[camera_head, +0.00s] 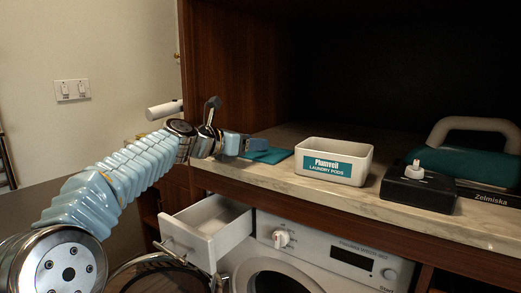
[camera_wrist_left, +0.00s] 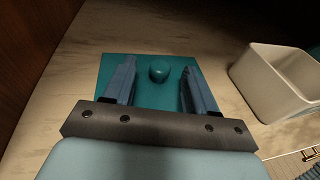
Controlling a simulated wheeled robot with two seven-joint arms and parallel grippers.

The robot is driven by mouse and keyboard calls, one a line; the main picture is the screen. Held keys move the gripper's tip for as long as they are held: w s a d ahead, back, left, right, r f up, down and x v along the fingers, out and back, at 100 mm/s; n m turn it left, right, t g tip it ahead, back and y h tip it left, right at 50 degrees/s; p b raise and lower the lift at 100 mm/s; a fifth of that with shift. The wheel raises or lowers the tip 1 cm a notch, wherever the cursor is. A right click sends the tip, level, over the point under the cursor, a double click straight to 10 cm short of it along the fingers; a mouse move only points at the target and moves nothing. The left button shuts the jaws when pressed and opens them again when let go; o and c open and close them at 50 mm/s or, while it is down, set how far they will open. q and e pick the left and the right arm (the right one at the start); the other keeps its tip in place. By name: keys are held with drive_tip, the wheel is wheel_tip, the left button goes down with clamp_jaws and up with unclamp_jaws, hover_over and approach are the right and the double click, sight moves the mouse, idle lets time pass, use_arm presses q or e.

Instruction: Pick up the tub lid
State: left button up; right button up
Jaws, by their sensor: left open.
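The tub lid (camera_head: 268,155) is a flat teal rectangle lying on the marble counter, left of the tub. In the left wrist view the lid (camera_wrist_left: 146,88) shows a round teal knob (camera_wrist_left: 159,71) on top. The open white tub (camera_head: 360,161) has a teal label reading "Plumveil Laundry Pods"; it also shows at the right of the left wrist view (camera_wrist_left: 270,82). My left gripper (camera_head: 246,146) is at the lid. In the left wrist view its open fingers (camera_wrist_left: 156,80) lie over the lid, one each side of the knob, with gaps. Contact with the lid cannot be told.
A black box with a white knob (camera_head: 418,187) and a teal Zelmiska appliance (camera_head: 473,157) stand right of the tub. Below the counter, a white drawer (camera_head: 207,228) is pulled out beside the washing machine (camera_head: 330,258). A dark wooden side wall (camera_head: 230,70) rises behind my left gripper.

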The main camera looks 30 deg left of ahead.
use_arm(q)
drive_tip(key=shift+w+d, duration=0.2)
drive_tip(key=shift+w, duration=0.35)
clamp_jaws()
use_arm(e)
drive_tip(key=shift+r, duration=0.2)
